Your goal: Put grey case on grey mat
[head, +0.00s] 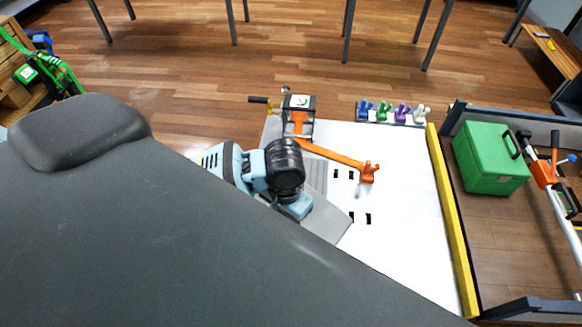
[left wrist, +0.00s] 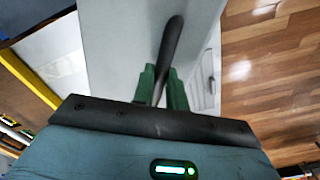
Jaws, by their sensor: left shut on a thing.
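The grey case (head: 327,226) shows in the head view as a pale grey slab beside and below my left wrist, over the white bench top; my dark grey body hides part of it. In the left wrist view the case (left wrist: 125,35) fills the upper middle, with a dark handle (left wrist: 172,45). My left gripper (left wrist: 161,88) has its green fingers shut on that handle. In the head view its fingertips are hidden under the wrist. A grey ribbed patch (head: 319,170), perhaps the grey mat, lies on the bench just behind the case. My right gripper is not in view.
The white bench top (head: 400,190) is mostly clear right of the case, edged by a yellow bar (head: 453,220). An orange strap (head: 335,155) runs from a ratchet (head: 298,103) to a hook. Coloured hooks (head: 392,112) line the back. A green box (head: 490,158) stands at right.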

